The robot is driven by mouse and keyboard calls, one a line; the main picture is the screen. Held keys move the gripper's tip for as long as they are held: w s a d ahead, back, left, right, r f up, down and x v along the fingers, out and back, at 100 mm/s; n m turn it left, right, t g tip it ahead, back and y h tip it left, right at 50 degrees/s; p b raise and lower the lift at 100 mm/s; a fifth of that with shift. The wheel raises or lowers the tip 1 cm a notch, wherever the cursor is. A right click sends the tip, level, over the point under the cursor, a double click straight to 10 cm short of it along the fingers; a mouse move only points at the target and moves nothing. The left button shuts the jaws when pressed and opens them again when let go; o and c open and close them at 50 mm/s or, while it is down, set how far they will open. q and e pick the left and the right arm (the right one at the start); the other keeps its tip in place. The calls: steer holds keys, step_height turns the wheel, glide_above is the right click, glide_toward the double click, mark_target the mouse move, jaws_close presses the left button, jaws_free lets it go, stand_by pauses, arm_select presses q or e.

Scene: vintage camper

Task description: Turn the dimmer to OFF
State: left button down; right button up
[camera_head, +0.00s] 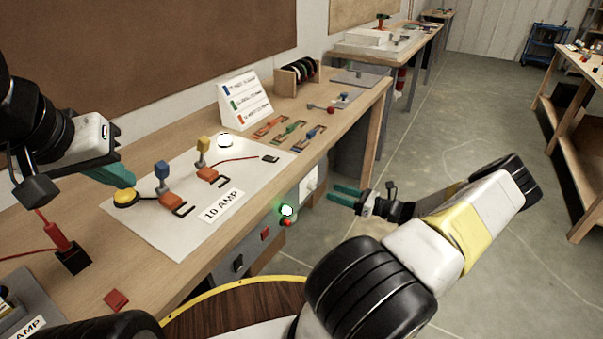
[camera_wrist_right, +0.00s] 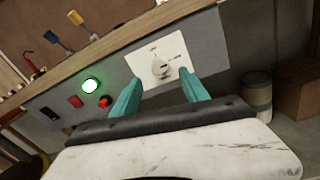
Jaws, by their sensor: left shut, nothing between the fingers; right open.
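The dimmer is a round pale knob (camera_wrist_right: 161,68) on a white square plate (camera_wrist_right: 146,52), set in the grey front panel under the bench top. Small marks ring the knob, too small to read. My right gripper (camera_head: 332,196) is open, its teal fingers pointing at the plate; in the right wrist view the fingertips (camera_wrist_right: 160,76) lie either side of the knob, apparently short of it. My left gripper (camera_head: 130,181) is shut and empty, just above a yellow button (camera_head: 125,197).
Left of the plate on the panel are a lit green lamp (camera_wrist_right: 90,86), a red button (camera_wrist_right: 105,101) and a black switch (camera_wrist_right: 48,113).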

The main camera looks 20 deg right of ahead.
mark_target(315, 186)
steer(key=x, duration=0.7)
steer(key=shift+w+a, duration=0.1)
steer(key=shift+c, duration=0.4)
jaws_close()
